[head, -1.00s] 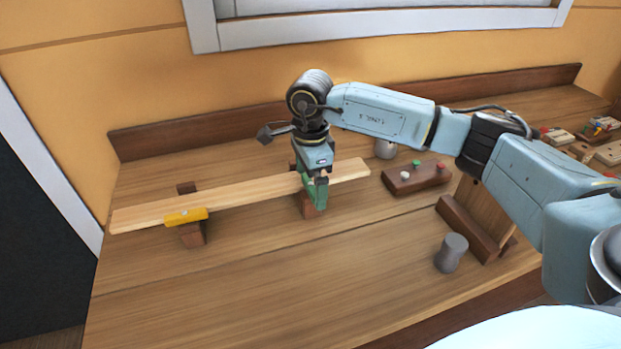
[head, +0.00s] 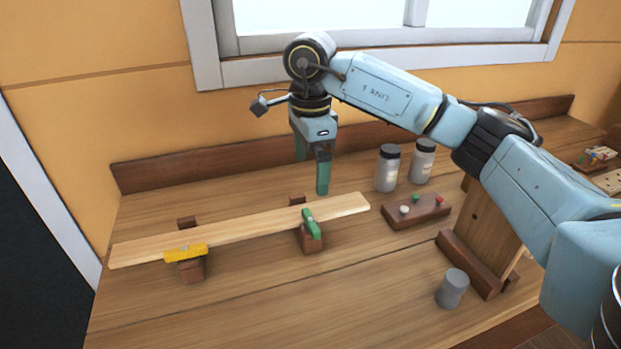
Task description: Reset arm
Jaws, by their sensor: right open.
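My right gripper (head: 312,178) is open and empty, pointing down above the plank's right part. Its fingers are green and stand clear of the plank. The pale wooden plank (head: 250,227) lies across two brown blocks. A green clamp piece (head: 311,223) sits on the plank over the right block (head: 311,242). My left gripper is not in view.
Two dark-lidded jars (head: 387,170) stand behind a brown block with coloured buttons (head: 417,210). A grey cylinder (head: 452,288) stands at the front right, beside a wooden stand (head: 470,262). The bench front left is clear. A low backboard (head: 210,167) runs along the wall.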

